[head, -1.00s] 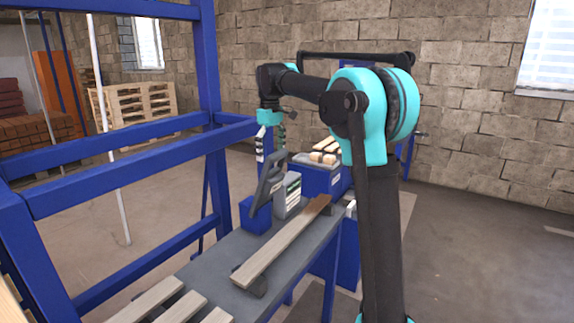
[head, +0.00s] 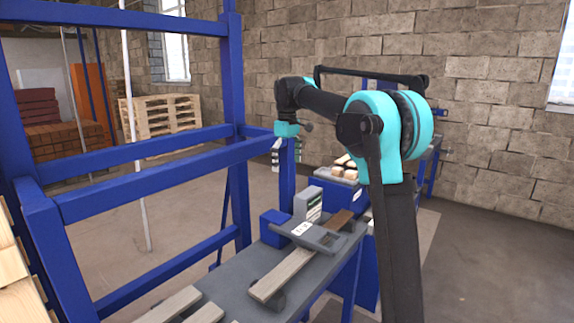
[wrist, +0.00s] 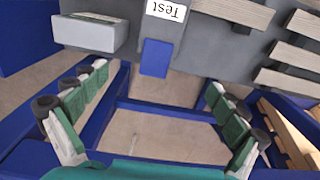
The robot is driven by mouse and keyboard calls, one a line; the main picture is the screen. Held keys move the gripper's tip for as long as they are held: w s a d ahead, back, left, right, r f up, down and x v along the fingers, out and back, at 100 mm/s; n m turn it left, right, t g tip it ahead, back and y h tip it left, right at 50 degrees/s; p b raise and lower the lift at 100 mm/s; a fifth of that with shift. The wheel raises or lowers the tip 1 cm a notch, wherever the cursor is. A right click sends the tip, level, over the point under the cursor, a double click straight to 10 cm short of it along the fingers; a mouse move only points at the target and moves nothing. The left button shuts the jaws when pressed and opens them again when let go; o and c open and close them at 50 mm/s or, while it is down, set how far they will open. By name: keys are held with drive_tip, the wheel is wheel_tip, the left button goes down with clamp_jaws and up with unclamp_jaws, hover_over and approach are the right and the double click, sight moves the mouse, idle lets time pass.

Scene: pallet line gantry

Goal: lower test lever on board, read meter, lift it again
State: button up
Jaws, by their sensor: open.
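The grey test lever (head: 322,243) lies low across the wooden board (head: 283,275), next to its blue block (head: 273,229). A white label sits on the lever; in the wrist view the label (wrist: 166,11) reads "Test", beside the blue block (wrist: 156,58). Behind the lever stands a grey box (head: 305,203), perhaps the meter, with a white and green face; no reading is legible. It also shows in the wrist view (wrist: 88,33). My gripper (head: 287,152) is above and behind the lever, apart from it. In the wrist view my gripper (wrist: 157,80) is open and empty.
The grey bench (head: 232,280) bears several wooden slats (head: 170,304) at the front. A blue steel frame (head: 150,197) stands close on the left. A blue bin (head: 325,186) with wood blocks is behind. Open floor (head: 490,260) lies on the right.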

drive_tip(key=shift+r, duration=0.1)
wheel_tip(320, 180, up, 12)
idle(0.7)
